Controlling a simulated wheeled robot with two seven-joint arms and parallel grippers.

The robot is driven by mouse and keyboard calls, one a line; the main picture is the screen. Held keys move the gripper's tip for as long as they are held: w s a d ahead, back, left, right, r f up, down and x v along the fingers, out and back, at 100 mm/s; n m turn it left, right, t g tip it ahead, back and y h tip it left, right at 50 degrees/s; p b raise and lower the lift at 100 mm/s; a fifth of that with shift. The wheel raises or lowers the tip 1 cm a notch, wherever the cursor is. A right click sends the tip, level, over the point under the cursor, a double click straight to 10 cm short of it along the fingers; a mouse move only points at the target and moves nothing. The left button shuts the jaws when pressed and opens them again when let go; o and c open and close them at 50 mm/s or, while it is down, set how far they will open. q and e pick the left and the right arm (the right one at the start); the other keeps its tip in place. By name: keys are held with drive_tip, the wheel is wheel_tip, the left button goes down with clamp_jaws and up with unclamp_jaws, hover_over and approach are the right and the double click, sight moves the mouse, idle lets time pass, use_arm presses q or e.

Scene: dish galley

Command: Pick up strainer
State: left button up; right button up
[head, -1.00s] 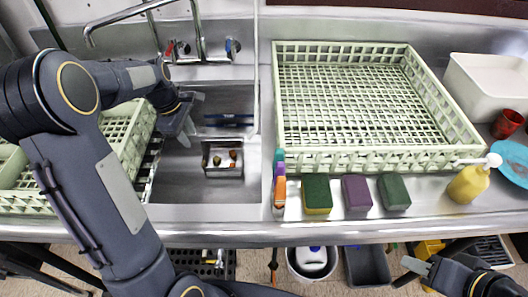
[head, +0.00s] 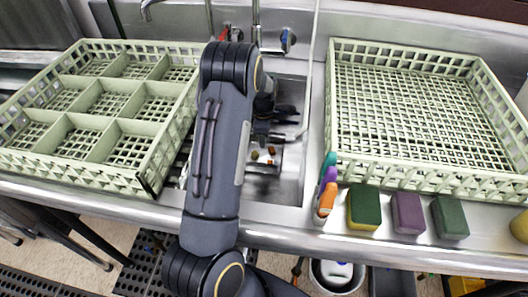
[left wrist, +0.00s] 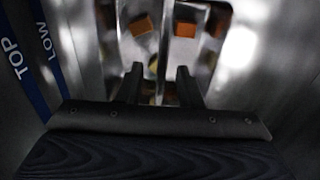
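The strainer is a small metal basket (head: 263,167) with orange and brown food bits in it, in the sink basin in the head view. My left arm covers its left side there. My left gripper (head: 272,138) is over the basin, near the strainer's far edge. In the left wrist view the two fingers of the gripper (left wrist: 160,78) are apart with nothing clearly held between them. The shiny strainer (left wrist: 165,48) with orange bits lies beyond and partly between them. I cannot tell whether they touch it. My right gripper is out of view.
A divided green rack (head: 150,188) stands left of the sink and an open green rack (head: 420,180) right. A blue labelled strip (left wrist: 22,62) shows in the left wrist view.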

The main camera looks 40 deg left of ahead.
use_arm(q)
drive_tip(key=shift+f, duration=0.75)
clamp_jaws()
drive_tip(key=shift+r, duration=0.15)
wheel_tip(320, 180, up, 18)
drive_tip(key=p, duration=0.1)
idle(0.7)
